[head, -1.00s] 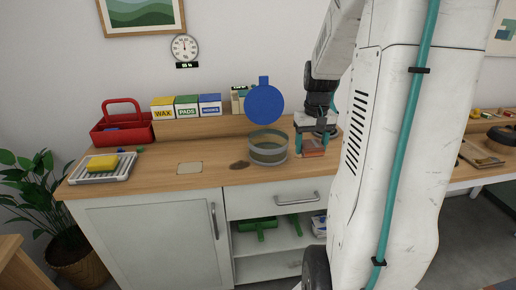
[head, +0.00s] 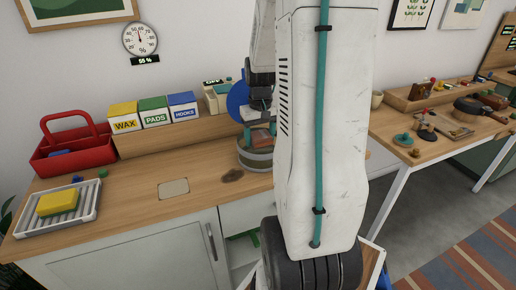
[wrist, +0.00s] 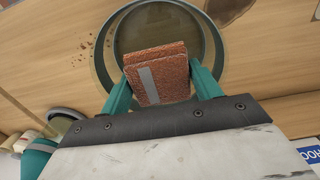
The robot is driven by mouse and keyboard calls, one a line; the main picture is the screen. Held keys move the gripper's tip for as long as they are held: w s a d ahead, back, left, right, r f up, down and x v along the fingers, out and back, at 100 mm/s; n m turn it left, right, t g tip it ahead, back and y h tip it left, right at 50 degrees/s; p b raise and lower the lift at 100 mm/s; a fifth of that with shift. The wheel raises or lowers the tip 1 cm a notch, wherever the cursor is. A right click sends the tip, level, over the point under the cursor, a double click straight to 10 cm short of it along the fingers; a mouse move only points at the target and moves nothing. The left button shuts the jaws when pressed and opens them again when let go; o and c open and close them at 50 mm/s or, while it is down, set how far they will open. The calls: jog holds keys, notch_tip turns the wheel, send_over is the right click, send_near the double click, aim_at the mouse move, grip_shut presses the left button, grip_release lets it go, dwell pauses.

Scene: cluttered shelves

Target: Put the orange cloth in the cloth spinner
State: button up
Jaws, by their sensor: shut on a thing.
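The orange cloth (wrist: 160,72) is a folded, textured pad with a grey stripe. My gripper (wrist: 161,80) is shut on it, with a teal finger at each side. The cloth spinner (wrist: 217,45) is a round, open drum. In the wrist view the cloth overlaps the near part of its opening. In the head view the spinner (head: 251,163) stands on the wooden counter, partly hidden by my arm. The cloth (head: 260,137) appears at or just above its rim. The spinner's blue round lid (head: 236,99) stands raised behind, partly covered by my wrist.
A red caddy (head: 75,150), a yellow sponge (head: 57,202) on a white rack (head: 90,206), and WAX, PADS and HOOKS boxes (head: 154,113) are on the left. A dark patch (head: 231,175) lies beside the spinner. A second table (head: 440,150) with tools stands right.

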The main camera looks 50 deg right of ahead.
aim_at(260, 148)
jog(key=shift+f, duration=2.4)
jog(key=shift+f, duration=0.1)
jog(key=o, duration=1)
